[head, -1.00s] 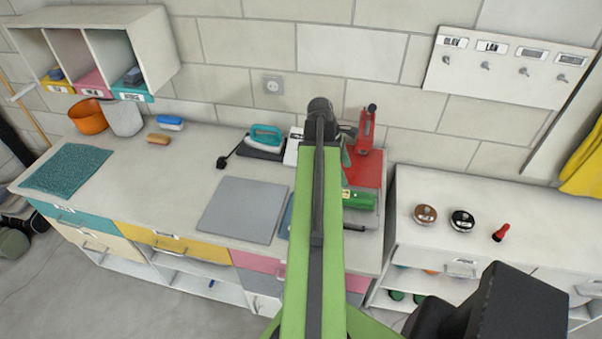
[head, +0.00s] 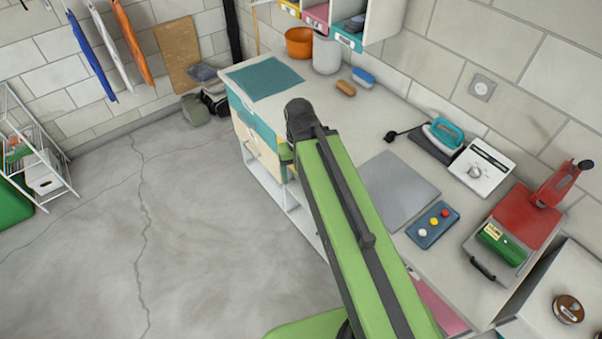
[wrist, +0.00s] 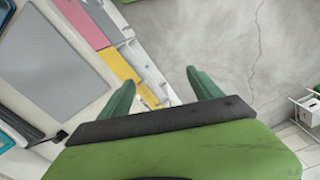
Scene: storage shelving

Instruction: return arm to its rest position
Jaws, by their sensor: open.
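My green arm reaches up across the middle of the head view, in front of the counter's front edge. My gripper (wrist: 163,84) shows in the wrist view as two green fingers standing apart, with nothing between them. The fingers point over the coloured drawer fronts and the grey floor.
The counter (head: 395,115) holds a grey mat (head: 398,190), a blue tray with buttons (head: 433,225), an iron (head: 443,135) and a red press (head: 527,215). An orange pot (head: 299,42) stands farther back. The floor (head: 150,240) at left is clear up to a white rack (head: 40,160).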

